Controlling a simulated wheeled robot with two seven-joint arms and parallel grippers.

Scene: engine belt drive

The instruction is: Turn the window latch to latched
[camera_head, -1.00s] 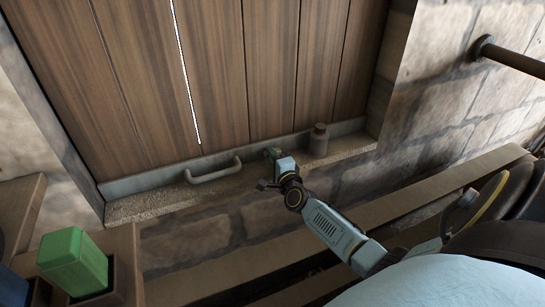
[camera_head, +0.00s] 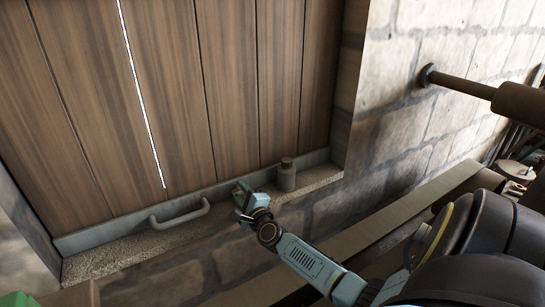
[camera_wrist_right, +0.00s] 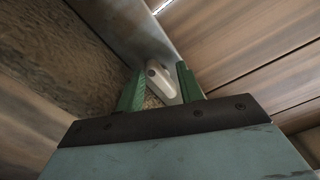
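My left gripper is not in view.
A small grey capped bottle or post (camera_head: 286,177) stands on the sill (camera_head: 105,259) just right of my right gripper. The plank shutter (camera_head: 230,90) rises behind. A dark bar (camera_head: 455,84) sticks out of the stone wall at right. A green block (camera_head: 72,296) shows at lower left.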

